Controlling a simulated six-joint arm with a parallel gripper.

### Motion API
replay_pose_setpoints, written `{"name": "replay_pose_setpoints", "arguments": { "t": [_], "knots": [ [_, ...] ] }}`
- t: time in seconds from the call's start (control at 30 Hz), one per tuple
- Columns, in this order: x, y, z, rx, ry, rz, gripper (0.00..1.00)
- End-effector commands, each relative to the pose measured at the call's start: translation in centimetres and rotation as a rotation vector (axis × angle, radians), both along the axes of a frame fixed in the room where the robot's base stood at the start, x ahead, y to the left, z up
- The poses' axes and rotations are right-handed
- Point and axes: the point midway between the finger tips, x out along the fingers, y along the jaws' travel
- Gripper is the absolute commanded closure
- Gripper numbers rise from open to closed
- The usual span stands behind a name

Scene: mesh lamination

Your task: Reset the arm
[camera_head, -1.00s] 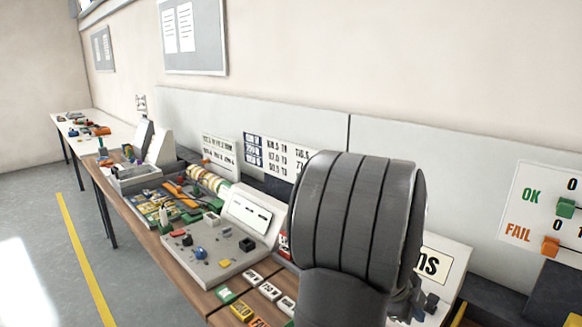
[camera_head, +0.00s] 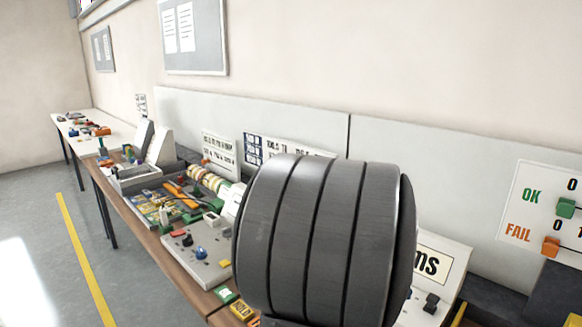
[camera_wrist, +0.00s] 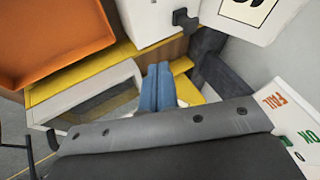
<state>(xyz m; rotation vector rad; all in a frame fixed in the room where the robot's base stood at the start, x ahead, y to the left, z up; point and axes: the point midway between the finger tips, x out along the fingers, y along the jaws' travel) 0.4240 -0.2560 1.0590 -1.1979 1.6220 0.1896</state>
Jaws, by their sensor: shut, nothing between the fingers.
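My arm (camera_head: 318,240) fills the lower middle of the head view as a large dark grey ribbed link, and it hides part of the bench behind it. My gripper is not visible in the head view. In the wrist view, two blue fingers (camera_wrist: 158,88) lie side by side beyond my dark grey wrist housing. They are shut with nothing between them, above the yellow-edged station.
An orange tray (camera_wrist: 50,38) and a white box (camera_wrist: 150,18) are near the gripper in the wrist view. The OK/FAIL board (camera_head: 545,208) stands at right. A cluttered board (camera_head: 190,255) lies on the bench left of my arm. The floor (camera_head: 35,235) at left is clear.

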Motion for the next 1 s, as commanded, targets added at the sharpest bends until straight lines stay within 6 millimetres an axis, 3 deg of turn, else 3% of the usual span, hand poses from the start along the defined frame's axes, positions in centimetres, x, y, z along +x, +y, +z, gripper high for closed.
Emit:
{"name": "replay_pose_setpoints", "arguments": {
  "t": [0.03, 0.2, 0.57, 0.9, 1.0],
  "knots": [
    [0.0, 0.5, 0.7, 0.000, -0.002, 0.002, 1.00],
    [0.1, -2.0, -2.8, 0.002, 0.005, -0.002, 1.00],
    [1.1, -6.2, -7.6, 0.001, 0.000, -0.001, 1.00],
    [-3.5, -1.5, -7.5, -0.001, -0.002, 0.004, 1.00],
    [-3.2, -0.6, -5.8, -0.003, -0.007, 0.004, 1.00]
  ]
}}
